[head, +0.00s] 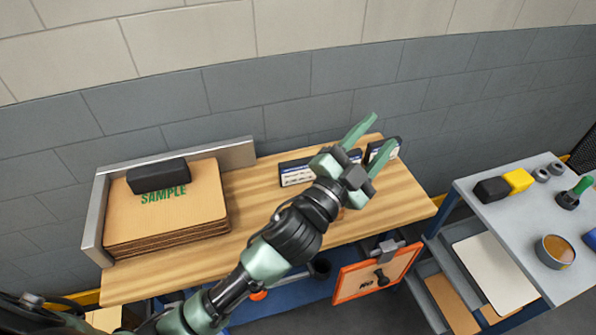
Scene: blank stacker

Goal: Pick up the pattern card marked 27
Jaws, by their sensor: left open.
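My left gripper (385,129) reaches in from the lower left over the right part of the wooden workbench (262,213). Another similar one (373,150) shows behind the fingers, mostly hidden. Their print is too small to read, so I cannot tell which is marked 27. My right gripper is out of view.
Brown sheets marked SAMPLE (205,212), with a black block (159,177) on top, lie against a metal corner fence (236,152). An orange-framed panel (376,273) hangs at the bench front. A grey cart (507,225) at the right holds blocks and a bowl.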

